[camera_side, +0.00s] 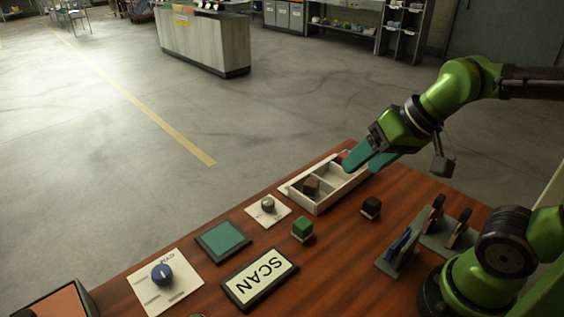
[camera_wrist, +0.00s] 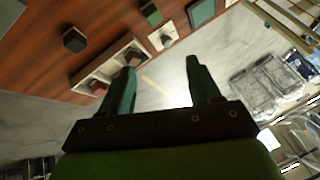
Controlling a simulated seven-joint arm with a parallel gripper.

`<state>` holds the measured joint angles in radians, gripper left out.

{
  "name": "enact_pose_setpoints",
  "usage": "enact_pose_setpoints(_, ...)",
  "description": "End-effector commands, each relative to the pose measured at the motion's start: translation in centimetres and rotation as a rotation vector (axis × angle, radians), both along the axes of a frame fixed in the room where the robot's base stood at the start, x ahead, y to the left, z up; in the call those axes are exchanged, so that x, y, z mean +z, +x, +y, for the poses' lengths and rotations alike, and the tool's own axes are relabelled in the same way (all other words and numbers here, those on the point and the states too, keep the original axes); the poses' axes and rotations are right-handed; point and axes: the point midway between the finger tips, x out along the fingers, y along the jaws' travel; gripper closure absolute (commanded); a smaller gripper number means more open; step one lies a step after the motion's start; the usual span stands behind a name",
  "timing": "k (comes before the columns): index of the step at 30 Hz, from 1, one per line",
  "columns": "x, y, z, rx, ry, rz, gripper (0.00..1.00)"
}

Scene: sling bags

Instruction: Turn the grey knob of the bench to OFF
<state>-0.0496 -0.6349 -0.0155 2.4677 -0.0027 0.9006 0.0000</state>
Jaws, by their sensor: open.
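The grey knob (camera_side: 267,205) sits on a small white plate (camera_side: 279,217) on the wooden bench, left of the white divided tray. In the wrist view the grey knob (camera_wrist: 167,41) shows near the top middle, beyond my fingertips. Its pointer direction and the plate's lettering are too small to read. My gripper (camera_side: 361,164) has teal fingers spread apart and empty, above the far end of the tray and well to the right of the knob. In the wrist view my gripper (camera_wrist: 161,67) shows a wide gap between the fingers.
The white tray (camera_side: 323,202) holds a brown block and a red block. A green cube (camera_side: 302,229) and a black cube (camera_side: 371,207) stand nearby. A blue knob (camera_side: 162,274), teal pad (camera_side: 223,241), SCAN sign (camera_side: 260,278) and rack (camera_side: 397,252) are on the bench.

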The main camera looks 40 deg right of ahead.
Motion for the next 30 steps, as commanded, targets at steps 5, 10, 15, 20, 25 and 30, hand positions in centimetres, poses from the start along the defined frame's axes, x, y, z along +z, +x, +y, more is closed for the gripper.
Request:
enact_pose_setpoints(5, -0.4, 5.0, 1.1, -0.01, 0.024, 0.156, 0.37)
enact_pose_setpoints(10, -1.6, 10.6, 2.1, -0.136, 0.047, 0.321, 0.37)
enact_pose_setpoints(15, -4.0, 16.2, 3.3, -0.34, 0.038, 0.47, 0.37)
enact_pose_setpoints(20, -6.1, 20.5, 4.4, -0.585, 0.014, 0.559, 0.37)
enact_pose_setpoints(25, -5.3, 23.1, 4.7, -0.841, 0.044, 0.572, 0.37)
enact_pose_setpoints(30, -4.9, 22.7, 4.8, -0.954, 0.077, 0.594, 0.37)
